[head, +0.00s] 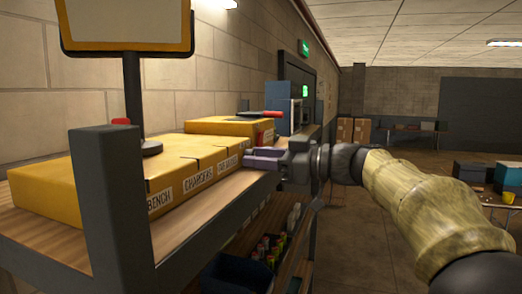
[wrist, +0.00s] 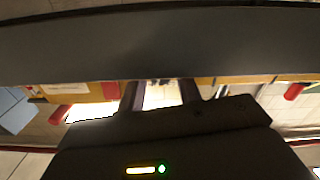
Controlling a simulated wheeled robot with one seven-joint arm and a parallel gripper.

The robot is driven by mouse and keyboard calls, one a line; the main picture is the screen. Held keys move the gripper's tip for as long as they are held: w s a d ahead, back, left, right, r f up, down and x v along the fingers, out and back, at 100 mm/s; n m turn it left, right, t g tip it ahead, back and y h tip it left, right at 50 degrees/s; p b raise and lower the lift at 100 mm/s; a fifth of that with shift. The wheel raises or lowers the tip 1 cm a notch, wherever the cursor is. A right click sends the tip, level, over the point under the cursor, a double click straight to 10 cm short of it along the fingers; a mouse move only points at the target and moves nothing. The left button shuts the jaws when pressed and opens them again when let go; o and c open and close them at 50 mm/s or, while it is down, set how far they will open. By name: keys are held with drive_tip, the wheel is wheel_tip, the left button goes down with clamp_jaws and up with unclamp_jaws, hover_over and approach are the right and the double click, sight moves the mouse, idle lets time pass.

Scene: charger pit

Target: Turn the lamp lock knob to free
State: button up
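My gripper (head: 250,159) is in front of the yellow boxes on the bench top, pointing left. In the wrist view its two fingers (wrist: 160,95) stand apart, with only a bright patch and small dark shapes between them. A dark lamp-like stand (head: 133,85) with a yellow-edged panel rises at the left. A red knob-like part (head: 121,121) shows beside its post, partly hidden behind a dark upright; I cannot tell if it is the lock knob. The gripper is apart from it, to its right. Red parts also show at both sides of the wrist view.
Yellow boxes (head: 68,187) with labels cover the bench top. A dark upright (head: 112,215) stands at the bench's near end. A dark bar crosses the wrist view (wrist: 160,45) close in front of the gripper. A lower shelf holds small items and a dark bin (head: 235,272). Floor is open at right.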

drive_tip(key=c, duration=0.7)
drive_tip(key=shift+f+b, duration=0.1)
drive_tip(key=shift+b, duration=0.3)
drive_tip(key=shift+f+m+b, duration=0.1)
drive_tip(key=shift+m+b, duration=0.5)
drive_tip(key=shift+b, duration=0.15)
drive_tip(key=shift+m+b, duration=0.85)
drive_tip(key=shift+m, duration=0.15)
drive_tip(key=shift+r+m+b, duration=0.25)
drive_tip(key=shift+m+b, duration=0.05)
drive_tip(key=shift+m, duration=0.3)
drive_tip(key=o, duration=0.7)
drive_tip(key=shift+s, duration=0.1)
